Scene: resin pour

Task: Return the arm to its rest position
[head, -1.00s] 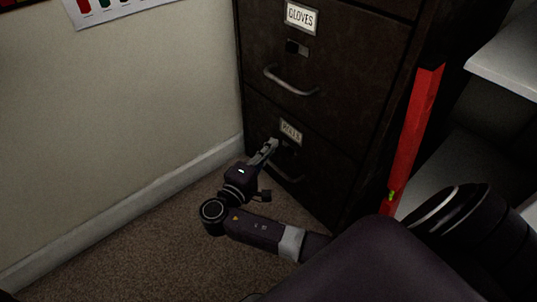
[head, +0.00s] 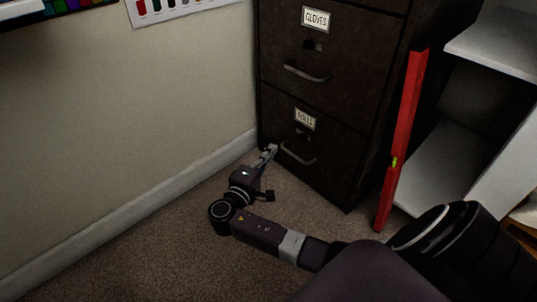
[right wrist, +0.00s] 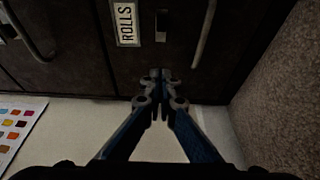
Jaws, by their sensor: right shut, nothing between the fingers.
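My right arm reaches out low over the carpet toward a dark filing cabinet. My right gripper (head: 270,151) is shut and empty, at the left edge of the lower drawer's front in the head view. In the right wrist view the gripper (right wrist: 161,76) shows its fingertips together, below the label reading ROLLS. I cannot tell whether the fingertips touch the cabinet. My left gripper is not in view.
The filing cabinet (head: 330,88) has closed drawers labelled GLOVES and ROLLS with bar handles. A red spirit level (head: 403,135) leans upright at its right, beside white shelves (head: 445,160). A wall (head: 140,110) stands at left. Carpet (head: 130,255) is clear.

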